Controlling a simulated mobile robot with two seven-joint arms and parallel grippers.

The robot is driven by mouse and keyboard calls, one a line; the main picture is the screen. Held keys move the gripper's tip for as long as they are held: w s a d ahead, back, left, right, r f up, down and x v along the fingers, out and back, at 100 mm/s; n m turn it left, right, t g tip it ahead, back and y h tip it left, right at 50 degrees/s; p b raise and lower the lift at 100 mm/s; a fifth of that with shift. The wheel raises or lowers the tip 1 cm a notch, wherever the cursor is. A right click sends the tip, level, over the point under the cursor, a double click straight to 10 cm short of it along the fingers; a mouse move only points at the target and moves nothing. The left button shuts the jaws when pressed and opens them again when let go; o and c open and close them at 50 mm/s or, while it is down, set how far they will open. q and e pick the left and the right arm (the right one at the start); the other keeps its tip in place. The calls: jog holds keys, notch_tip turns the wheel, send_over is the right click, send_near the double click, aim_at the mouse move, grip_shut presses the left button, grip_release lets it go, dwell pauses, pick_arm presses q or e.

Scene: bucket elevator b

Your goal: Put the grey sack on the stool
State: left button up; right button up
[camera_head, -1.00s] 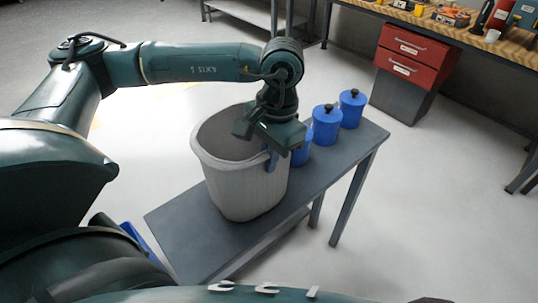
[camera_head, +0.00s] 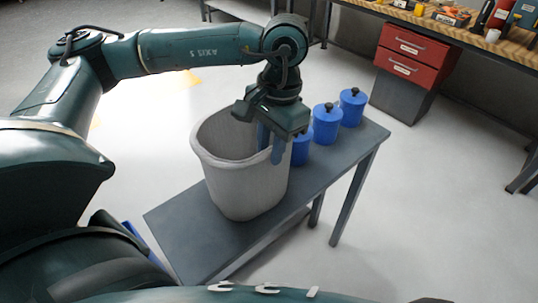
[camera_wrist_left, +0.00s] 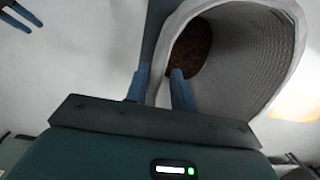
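The grey sack (camera_head: 242,190) is a light grey, open-topped container standing upright on a grey bench (camera_head: 190,240). The left wrist view shows its ribbed inside (camera_wrist_left: 240,50) and something brown at the bottom. My left gripper (camera_head: 270,146) points down at the sack's right rim and is open. In the left wrist view its blue fingers (camera_wrist_left: 160,85) are apart, one outside the rim and one over the opening. I cannot tell whether either finger touches the wall. I see nothing that is clearly a stool, unless it is this low bench.
Several blue lidded canisters (camera_head: 326,124) stand on the bench right behind the sack, close to my left gripper. A red drawer cabinet (camera_head: 412,60) stands under a workbench at the back right. A blue object (camera_head: 136,238) is partly hidden at lower left. The right floor is clear.

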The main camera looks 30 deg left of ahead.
pick_arm(q)
jog(key=shift+o, duration=0.4)
notch_tip(320, 180, up, 9)
jog(key=w+b, duration=0.1)
jog(key=shift+d, duration=0.25)
jog(key=shift+o, duration=0.3)
jog(key=n+t, duration=0.1)
jog(key=t, duration=0.1)
jog(key=s+n, duration=0.1)
jog(key=shift+d+f+n+t+y, duration=0.3)
jog(key=shift+d+t, duration=0.1)
jog(key=w+f+n+t, duration=0.2)
jog(key=w+f, duration=0.2)
jog(key=f, duration=0.7)
jog(key=shift+a+f+n+t+p, duration=0.35)
jog(key=shift+a+n+t+p, duration=0.05)
jog(key=shift+a, duration=0.05)
jog(key=shift+w, duration=0.1)
jog(key=shift+c, duration=0.3)
grip_shut()
